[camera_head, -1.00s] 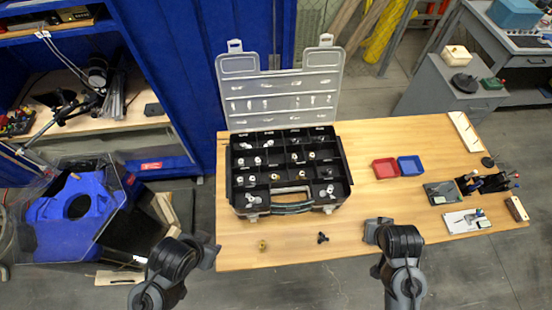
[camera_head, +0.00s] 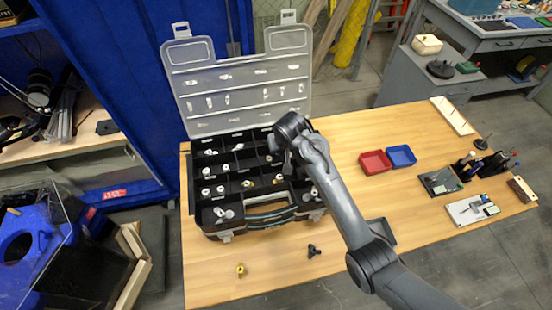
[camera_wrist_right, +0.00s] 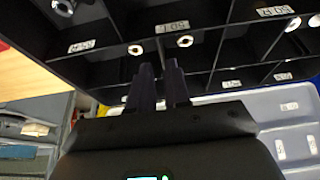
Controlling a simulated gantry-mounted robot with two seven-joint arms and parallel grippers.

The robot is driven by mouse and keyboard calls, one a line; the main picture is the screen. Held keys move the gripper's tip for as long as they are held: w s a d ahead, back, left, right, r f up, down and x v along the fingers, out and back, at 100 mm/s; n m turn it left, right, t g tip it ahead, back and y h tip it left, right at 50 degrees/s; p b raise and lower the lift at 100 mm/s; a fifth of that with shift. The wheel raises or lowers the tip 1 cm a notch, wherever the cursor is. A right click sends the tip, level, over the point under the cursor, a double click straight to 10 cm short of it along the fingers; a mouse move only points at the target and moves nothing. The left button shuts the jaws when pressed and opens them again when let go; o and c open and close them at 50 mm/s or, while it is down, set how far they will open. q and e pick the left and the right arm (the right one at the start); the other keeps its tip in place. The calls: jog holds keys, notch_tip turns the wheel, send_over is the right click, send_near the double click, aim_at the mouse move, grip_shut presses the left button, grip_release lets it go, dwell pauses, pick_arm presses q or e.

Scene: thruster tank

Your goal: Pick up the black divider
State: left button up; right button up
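The black divided case (camera_head: 207,229) lies open on the wooden table, its black dividers forming a grid of compartments. My right arm reaches over the case from the lower right, and its gripper is down at the back right compartments, mostly hidden by the wrist in the head view. In the right wrist view my right gripper's two dark fingers (camera_wrist_right: 160,85) point into the case (camera_wrist_right: 215,50) with a narrow gap between them. A thin divider seems close to the tips; I cannot tell whether it is between them. My left gripper is out of view.
The clear lid (camera_head: 240,85) stands upright behind the case. A red tray (camera_head: 375,162) and a blue tray (camera_head: 401,156) lie to the right. A yellow fitting (camera_head: 240,270) and a black knob (camera_head: 313,251) lie in front.

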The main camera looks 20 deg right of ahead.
aim_at(279, 157)
jog(key=shift+b+x, duration=0.75)
jog(key=shift+x, duration=2.7)
jog(key=shift+s, duration=0.1)
jog(key=shift+a, duration=0.1)
grip_shut()
